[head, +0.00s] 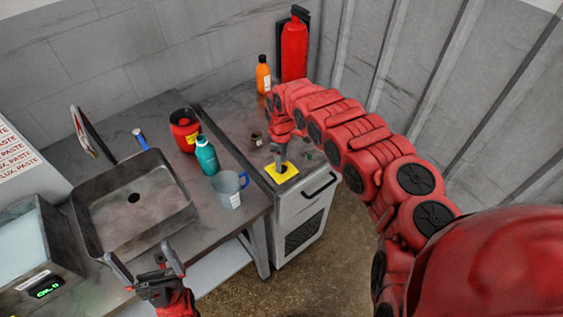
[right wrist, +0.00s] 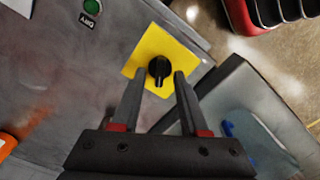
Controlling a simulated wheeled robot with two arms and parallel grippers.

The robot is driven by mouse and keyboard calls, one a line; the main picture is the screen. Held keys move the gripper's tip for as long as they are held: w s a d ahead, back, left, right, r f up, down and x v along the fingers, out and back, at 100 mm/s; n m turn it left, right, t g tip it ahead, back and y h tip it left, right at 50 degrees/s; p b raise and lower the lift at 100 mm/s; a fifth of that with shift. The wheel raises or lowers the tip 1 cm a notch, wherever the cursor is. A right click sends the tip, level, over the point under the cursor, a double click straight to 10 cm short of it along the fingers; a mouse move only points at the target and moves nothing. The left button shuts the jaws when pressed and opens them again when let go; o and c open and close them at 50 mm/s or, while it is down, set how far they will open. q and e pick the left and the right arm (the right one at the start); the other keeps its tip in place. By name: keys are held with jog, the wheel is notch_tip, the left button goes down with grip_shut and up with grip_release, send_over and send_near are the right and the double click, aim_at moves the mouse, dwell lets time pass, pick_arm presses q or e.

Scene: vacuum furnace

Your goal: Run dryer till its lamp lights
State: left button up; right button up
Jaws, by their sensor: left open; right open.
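The dryer (head: 302,213) is a grey cabinet with a black handle and a dark vent on its front. On its top is a yellow plate (head: 290,174) with a black knob (right wrist: 158,68). In the right wrist view a round green lamp (right wrist: 93,6) with a DRY label sits near the top edge; I cannot tell whether it is lit. My right gripper (right wrist: 160,82) is open over the plate, its fingertips on either side of the knob, with gaps showing. In the head view it hides part of the plate. My left gripper (head: 143,260) is open and empty near the sink.
A metal sink (head: 130,225) is at the left. A teal bottle (head: 206,158), a blue-handled jug (head: 228,188) and a red container (head: 184,132) stand on the left bench. An orange bottle (head: 263,76) and a small jar (head: 256,139) stand on the right-hand top. A fire extinguisher (head: 294,50) hangs behind.

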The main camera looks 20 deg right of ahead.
notch_tip(320, 180, up, 17)
jog(key=b, duration=0.3)
jog(key=shift+f+b, duration=0.15)
jog(key=shift+b, duration=0.15)
